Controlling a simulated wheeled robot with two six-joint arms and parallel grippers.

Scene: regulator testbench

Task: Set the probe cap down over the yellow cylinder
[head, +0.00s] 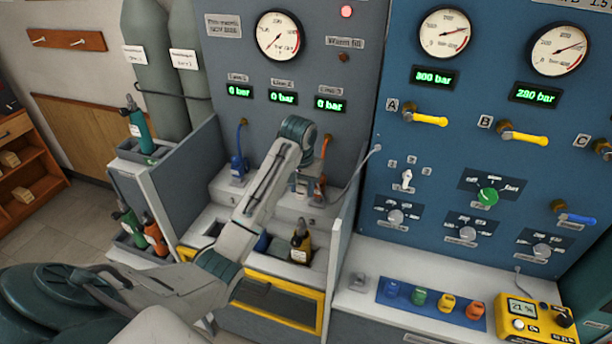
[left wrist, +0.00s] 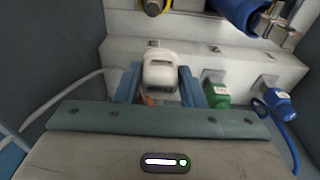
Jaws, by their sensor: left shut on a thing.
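The yellow cylinder (head: 301,245), with a dark valve top, stands upright in the yellow-edged bay in the head view. Only a bit of a yellow cylinder (left wrist: 153,7) shows at the top edge of the left wrist view. My left gripper (left wrist: 160,88) is shut on the white probe cap (left wrist: 160,68), with its blue fingers on either side. In the head view the white cap (head: 302,186) hangs above and behind the yellow cylinder, apart from it. My left fingers are mostly hidden there by the arm. My right gripper is not in view.
A blue cylinder (head: 262,243) stands left of the yellow one, partly behind my arm. Hose connectors in blue (head: 238,166), orange (head: 319,190) and green (left wrist: 215,91) sit on the ledge behind. A grey cable (head: 358,168) runs to the blue panel. Side walls bound the bay.

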